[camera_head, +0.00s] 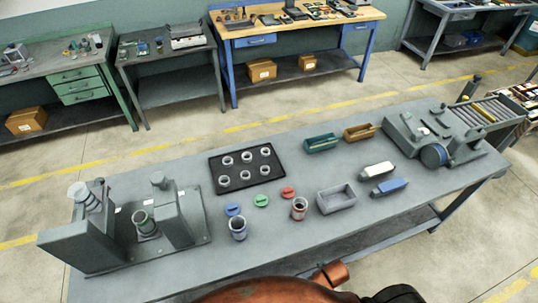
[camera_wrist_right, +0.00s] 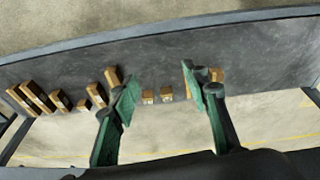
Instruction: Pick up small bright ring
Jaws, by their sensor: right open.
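Several small bright silvery rings (camera_head: 247,157) sit in two rows on a black tray (camera_head: 256,182) on the grey table, left of its middle in the head view. They look much alike, and I cannot tell fine differences of size. My right gripper (camera_wrist_right: 158,82) shows in the right wrist view, with its green-padded fingers spread wide and nothing between them. No ring shows in that view. My left gripper is not in view.
Near the tray are coloured lids (camera_head: 261,201), two cups (camera_head: 238,229), a grey bin (camera_head: 335,198) and two small bins (camera_head: 321,143). A grey machine (camera_head: 150,224) stands left, another (camera_head: 430,134) right. Wooden blocks (camera_wrist_right: 59,100) lie on a dark surface below the right gripper.

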